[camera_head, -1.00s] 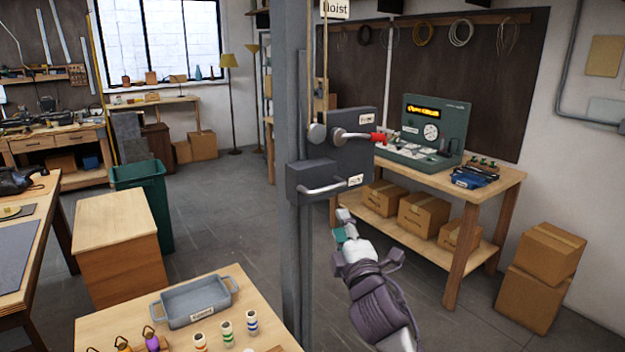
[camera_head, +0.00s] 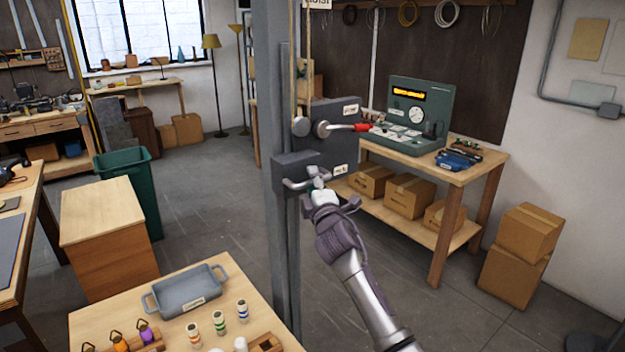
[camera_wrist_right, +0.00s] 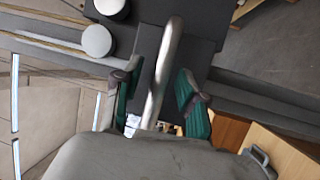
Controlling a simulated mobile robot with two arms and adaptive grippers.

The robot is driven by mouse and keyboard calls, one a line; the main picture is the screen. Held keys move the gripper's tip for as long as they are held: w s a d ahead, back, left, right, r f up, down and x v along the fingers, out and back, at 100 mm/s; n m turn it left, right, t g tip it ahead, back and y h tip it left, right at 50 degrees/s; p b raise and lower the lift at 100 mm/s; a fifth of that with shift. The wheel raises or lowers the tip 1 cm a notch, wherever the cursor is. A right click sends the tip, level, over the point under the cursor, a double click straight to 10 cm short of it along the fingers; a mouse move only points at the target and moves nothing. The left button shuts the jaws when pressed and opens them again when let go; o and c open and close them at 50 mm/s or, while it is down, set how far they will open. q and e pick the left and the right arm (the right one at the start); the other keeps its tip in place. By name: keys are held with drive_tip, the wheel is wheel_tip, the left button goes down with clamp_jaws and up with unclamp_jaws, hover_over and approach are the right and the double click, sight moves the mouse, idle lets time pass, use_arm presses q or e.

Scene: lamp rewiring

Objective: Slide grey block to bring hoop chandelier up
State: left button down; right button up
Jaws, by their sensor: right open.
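The grey block (camera_head: 292,176) sits on the upright grey post, low on the hoist housing, with a pale metal bar handle across its front. In the right wrist view the handle (camera_wrist_right: 163,75) runs between my right gripper's two green-padded fingers (camera_wrist_right: 158,97). My right gripper (camera_head: 318,187) is at the handle in the head view, open, with the fingers on either side of the bar. Whether a finger touches the bar I cannot tell. The hoop chandelier is not in view. My left gripper is not in view.
A lever with a red grip (camera_head: 362,127) sticks out just above the block, beside ropes and a round grey knob (camera_head: 300,127). A workbench (camera_head: 440,163) with a green console stands behind. A table with a grey tray (camera_head: 188,293) is at the front left.

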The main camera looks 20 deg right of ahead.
clamp_jaws()
idle(0.3)
